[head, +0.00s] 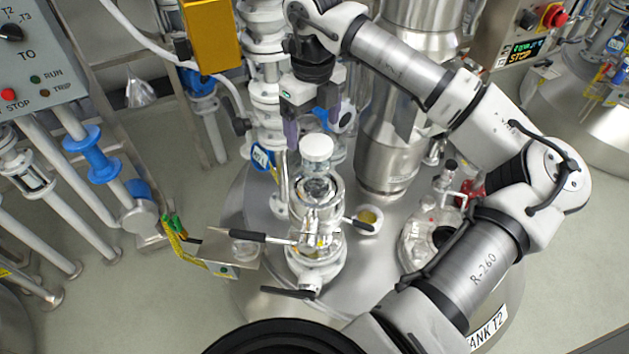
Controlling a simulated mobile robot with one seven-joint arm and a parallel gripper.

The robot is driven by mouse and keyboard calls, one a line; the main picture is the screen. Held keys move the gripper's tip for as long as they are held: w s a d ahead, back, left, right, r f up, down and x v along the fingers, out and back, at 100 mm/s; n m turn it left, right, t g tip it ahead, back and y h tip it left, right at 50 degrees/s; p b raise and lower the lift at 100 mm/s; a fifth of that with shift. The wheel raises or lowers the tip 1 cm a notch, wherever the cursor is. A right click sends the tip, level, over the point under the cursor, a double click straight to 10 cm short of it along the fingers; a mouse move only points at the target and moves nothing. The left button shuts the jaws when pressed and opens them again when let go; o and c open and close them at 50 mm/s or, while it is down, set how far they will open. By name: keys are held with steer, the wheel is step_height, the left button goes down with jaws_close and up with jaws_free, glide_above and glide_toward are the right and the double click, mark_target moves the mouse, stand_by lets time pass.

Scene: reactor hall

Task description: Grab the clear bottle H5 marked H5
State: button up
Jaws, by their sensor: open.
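A clear bottle with a white cap (317,149) stands upright above a valve on the tank top. Its glass body (318,188) is partly lost among shiny metal fittings, and I cannot read an H5 mark on it. My gripper (312,130) is open and points down, just above and behind the white cap. Nothing shows between the fingers.
The tank lid (255,225) is crowded with pipes and valves. A tall steel column (389,150) stands behind right. A yellow box (212,35) hangs upper left.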

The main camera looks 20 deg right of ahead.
mark_target(316, 143)
step_height(316, 143, down, 2)
steer(key=shift+f, duration=0.2)
steer(key=f, duration=0.1)
steer(key=f+p, duration=0.2)
steer(key=f, duration=0.1)
steer(key=shift+s+d, duration=0.15)
steer(key=shift+s, duration=0.2)
steer(key=shift+f, duration=0.55)
steer(key=c, duration=1.5)
steer(key=shift+c, duration=0.2)
steer(key=shift+r, duration=0.15)
